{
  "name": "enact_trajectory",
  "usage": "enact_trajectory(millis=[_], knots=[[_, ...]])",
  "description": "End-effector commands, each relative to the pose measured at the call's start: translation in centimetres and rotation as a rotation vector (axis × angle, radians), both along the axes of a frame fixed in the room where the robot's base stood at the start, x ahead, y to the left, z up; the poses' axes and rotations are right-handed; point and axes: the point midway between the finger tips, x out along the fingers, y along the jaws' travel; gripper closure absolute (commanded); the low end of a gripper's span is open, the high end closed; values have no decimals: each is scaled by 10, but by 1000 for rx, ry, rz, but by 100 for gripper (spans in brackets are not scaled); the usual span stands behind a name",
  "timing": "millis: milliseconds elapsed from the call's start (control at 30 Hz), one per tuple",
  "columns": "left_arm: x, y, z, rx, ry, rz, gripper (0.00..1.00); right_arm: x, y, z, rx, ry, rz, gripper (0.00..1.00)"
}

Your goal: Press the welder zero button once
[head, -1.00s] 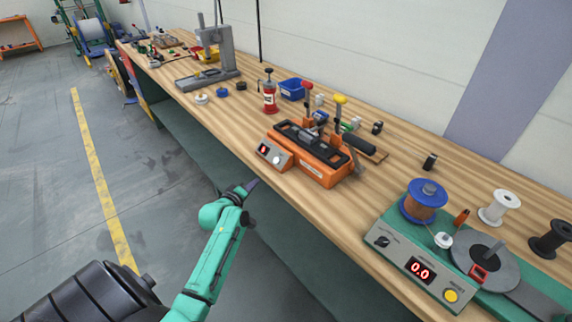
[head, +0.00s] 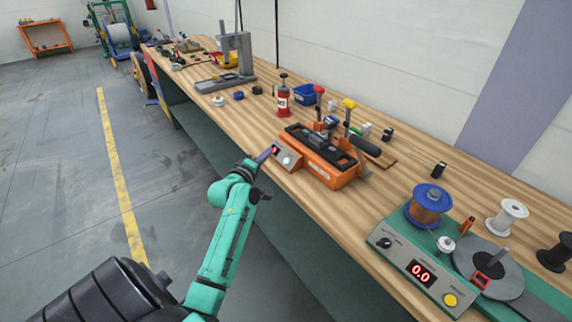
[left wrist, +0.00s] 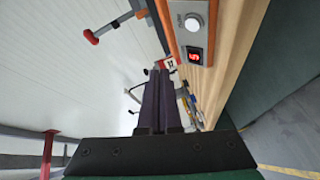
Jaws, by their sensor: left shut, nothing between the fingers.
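The orange welder (head: 330,176) stands on the wooden bench near its front edge. Its sloped grey panel carries a small red display and a round white button (head: 287,161). My left gripper (head: 266,154) is shut and empty, with its dark fingertips at the panel's left side, partly over the display. In the left wrist view the shut fingers (left wrist: 158,72) show in the middle. The white button (left wrist: 193,23) and the lit red display (left wrist: 194,56) lie up and to the right of the fingertips. The fingers look apart from the button. My right gripper is not in view.
A green winding unit with its own display and a yellow button (head: 450,300) stands at the bench's right. Floor left of the bench is open.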

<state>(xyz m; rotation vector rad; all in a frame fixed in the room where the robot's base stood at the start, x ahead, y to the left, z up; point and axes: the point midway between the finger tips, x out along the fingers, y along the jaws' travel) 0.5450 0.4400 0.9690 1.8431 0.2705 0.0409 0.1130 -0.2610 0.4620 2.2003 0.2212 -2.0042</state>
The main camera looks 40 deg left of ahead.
Motion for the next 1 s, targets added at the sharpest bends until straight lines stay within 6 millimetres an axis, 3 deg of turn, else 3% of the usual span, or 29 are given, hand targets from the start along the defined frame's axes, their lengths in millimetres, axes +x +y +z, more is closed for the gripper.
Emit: enact_trajectory(millis=[33,233,500,1000], knots=[[6,-2,-13,-3,-1,-1,100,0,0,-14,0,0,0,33],[26,-8,-35,-2,-1,-1,100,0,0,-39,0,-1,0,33],[44,-14,-48,0,1,-2,100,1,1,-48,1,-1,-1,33],[45,-14,-47,0,1,-2,100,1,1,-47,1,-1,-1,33]])
